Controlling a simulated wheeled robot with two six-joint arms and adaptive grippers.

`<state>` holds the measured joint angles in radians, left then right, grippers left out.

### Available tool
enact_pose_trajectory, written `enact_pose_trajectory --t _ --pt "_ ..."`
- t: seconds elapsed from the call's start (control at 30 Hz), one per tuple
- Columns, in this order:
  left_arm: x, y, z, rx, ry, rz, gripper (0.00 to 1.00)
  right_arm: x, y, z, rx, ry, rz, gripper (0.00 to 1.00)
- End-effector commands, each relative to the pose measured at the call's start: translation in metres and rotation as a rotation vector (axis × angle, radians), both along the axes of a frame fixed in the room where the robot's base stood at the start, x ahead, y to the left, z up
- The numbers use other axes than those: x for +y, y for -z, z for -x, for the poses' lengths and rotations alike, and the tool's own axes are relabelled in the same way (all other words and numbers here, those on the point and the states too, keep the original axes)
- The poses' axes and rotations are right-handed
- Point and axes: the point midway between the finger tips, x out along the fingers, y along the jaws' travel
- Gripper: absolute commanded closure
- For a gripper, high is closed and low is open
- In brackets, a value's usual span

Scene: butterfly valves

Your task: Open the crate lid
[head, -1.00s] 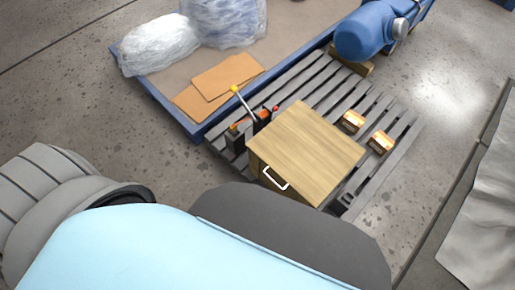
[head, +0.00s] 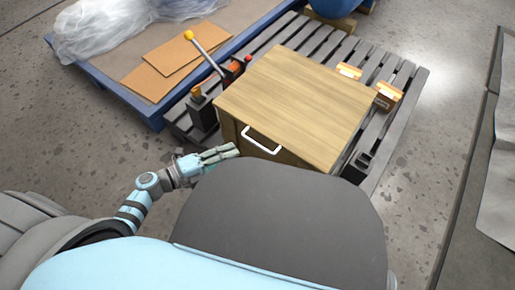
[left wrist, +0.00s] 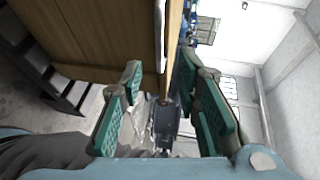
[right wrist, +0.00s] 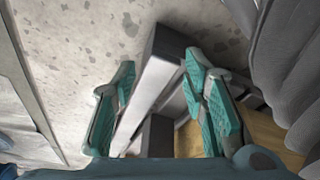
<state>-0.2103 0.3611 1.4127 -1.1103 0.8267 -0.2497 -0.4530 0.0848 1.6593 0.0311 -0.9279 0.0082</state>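The wooden crate (head: 228,128) stands on a grey pallet, its flat lid (head: 295,100) down. A white bar handle (head: 261,139) is at the lid's front edge. My left gripper (head: 220,154) is just left of the crate's front, below and left of the handle, apart from it. In the left wrist view its fingers (left wrist: 165,105) are spread with nothing held, and the crate's wooden wall (left wrist: 100,35) and the handle (left wrist: 159,35) lie beyond them. My right gripper (right wrist: 160,105) is open and empty in the right wrist view; it is hidden in the head view.
The pallet (head: 408,85) carries a lever device (head: 203,110) left of the crate and two small orange-topped items (head: 387,95) to its right. A blue-edged platform (head: 125,95) with cardboard (head: 150,80) and plastic wrap (head: 100,30) lies at the left. Floor (head: 425,150) is clear at right.

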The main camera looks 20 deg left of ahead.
Motion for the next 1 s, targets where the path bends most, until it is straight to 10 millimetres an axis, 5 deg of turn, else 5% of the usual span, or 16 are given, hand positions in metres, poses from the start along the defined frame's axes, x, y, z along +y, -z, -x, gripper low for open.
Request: enact_pose_trajectory --t 0.3,0.73,0.93,1.0 --pt "-0.057 0.017 -0.058 0.002 -0.005 0.004 0.70 0.006 -0.046 0.001 0.026 -0.038 0.012 0.60" --pt "-0.070 0.019 -0.072 0.003 -0.005 0.003 0.70 0.007 -0.065 0.005 0.037 -0.048 0.016 0.60" --pt "-0.070 0.019 -0.071 0.005 -0.005 0.002 1.00 0.007 -0.065 0.005 0.037 -0.048 0.016 0.60" --pt "-0.069 0.020 -0.071 0.007 -0.006 0.002 1.00 0.007 -0.064 0.005 0.037 -0.048 0.016 0.60"
